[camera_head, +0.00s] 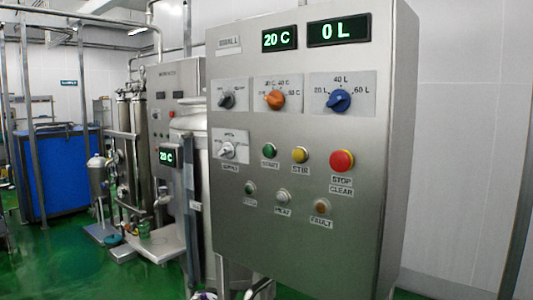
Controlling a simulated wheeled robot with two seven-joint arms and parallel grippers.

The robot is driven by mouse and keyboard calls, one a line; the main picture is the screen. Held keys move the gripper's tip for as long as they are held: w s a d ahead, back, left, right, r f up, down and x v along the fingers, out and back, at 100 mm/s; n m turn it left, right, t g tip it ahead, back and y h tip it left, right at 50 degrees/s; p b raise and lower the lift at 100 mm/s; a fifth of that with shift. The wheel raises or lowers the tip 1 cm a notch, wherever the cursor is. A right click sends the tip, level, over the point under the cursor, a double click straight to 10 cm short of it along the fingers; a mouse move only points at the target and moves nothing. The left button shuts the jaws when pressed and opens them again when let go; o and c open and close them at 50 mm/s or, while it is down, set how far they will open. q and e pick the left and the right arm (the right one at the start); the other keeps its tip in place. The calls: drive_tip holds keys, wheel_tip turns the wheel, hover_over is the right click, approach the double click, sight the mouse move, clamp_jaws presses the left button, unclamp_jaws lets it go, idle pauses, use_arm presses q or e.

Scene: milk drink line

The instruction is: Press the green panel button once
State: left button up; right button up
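The green button (268,151) is on the front of a grey steel control panel (300,225), above a label reading START. It is in the row left of the yellow STIR button (300,154) and the larger red STOP button (342,160). A smaller dark green round piece (250,188) sits lower left of it; its label is too small to read. Nothing covers the green button. Neither of my grippers can be made out in the head view.
The panel also bears an orange knob (275,99), a blue knob (339,101) and displays reading 20 C (280,39) and 0 L (338,30). Steel tanks and pipes stand behind it at left, with a blue bin (66,170). The space before the panel looks clear.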

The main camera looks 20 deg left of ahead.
use_arm(q)
clamp_jaws()
idle(1.0)
